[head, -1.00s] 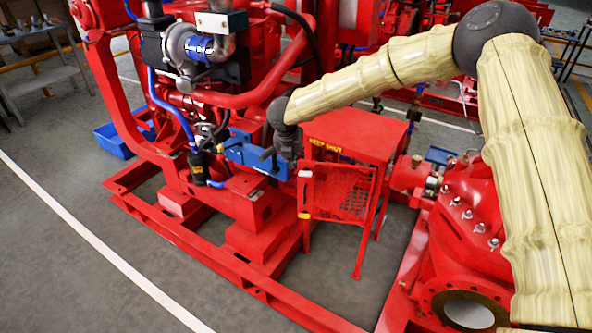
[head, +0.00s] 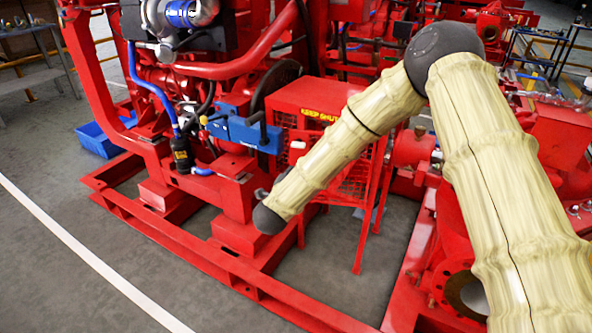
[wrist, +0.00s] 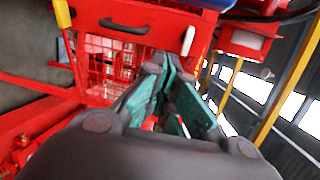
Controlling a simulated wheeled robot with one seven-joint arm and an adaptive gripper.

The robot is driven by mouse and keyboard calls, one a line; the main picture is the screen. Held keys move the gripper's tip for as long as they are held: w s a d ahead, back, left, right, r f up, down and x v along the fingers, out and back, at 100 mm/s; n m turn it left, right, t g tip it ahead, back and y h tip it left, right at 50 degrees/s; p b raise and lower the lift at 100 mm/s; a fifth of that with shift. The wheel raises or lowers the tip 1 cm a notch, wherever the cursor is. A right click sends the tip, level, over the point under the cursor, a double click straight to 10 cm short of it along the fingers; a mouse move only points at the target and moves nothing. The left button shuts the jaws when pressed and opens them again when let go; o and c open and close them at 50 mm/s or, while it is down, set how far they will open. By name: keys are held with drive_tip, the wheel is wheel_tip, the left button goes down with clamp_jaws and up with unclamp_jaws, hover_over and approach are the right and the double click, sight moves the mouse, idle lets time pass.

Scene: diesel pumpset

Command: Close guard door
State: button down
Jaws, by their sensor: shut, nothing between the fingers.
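The red guard (head: 318,93) with its yellow KEEP SHUT label stands centrally in the head view. Its mesh door (head: 360,182) is partly hidden behind my forearm. A white fitting (head: 297,145) shows at the left. In the wrist view, red mesh (wrist: 105,62) lies below a black handle (wrist: 110,26), with a white fitting (wrist: 188,40) to the right. I cannot tell whether the door is flush with its frame. My gripper (wrist: 168,72) is shut and empty, with its teal fingers in front of the red guard; contact is unclear. The head view mostly hides it.
A blue bracket (head: 243,130) and the engine's hoses stand left of the guard. The red base rail (head: 195,240) runs below. A red pump flange (head: 463,291) is at right. Bare floor (head: 70,285) lies at the front left.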

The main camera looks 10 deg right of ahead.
drive_tip(key=s+a+f+n+t+y+b, duration=0.1)
drive_tip(key=a+n+t, duration=0.1)
drive_tip(key=b, duration=0.3)
approach(298, 151)
drive_tip(key=shift+y, duration=0.3)
drive_tip(key=x, duration=0.7)
drive_tip(key=shift+d+r, duration=0.1)
drive_tip(key=shift+d, duration=0.05)
drive_tip(key=shift+w, duration=0.1)
